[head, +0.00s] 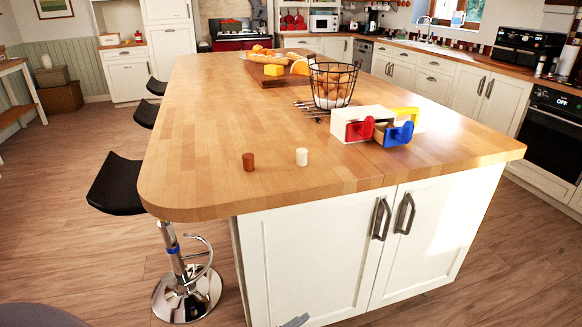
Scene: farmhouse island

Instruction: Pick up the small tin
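Nothing in the head view can be told for certain as a small tin. What is inside the box is mostly hidden.
A black wire basket (334,84) of brown eggs stands behind the white box. A yellow piece (405,113) lies beside the box. Oranges and cheese sit on a board (270,77) farther back. Black stools (118,186) line the left edge. The island's left half is clear.

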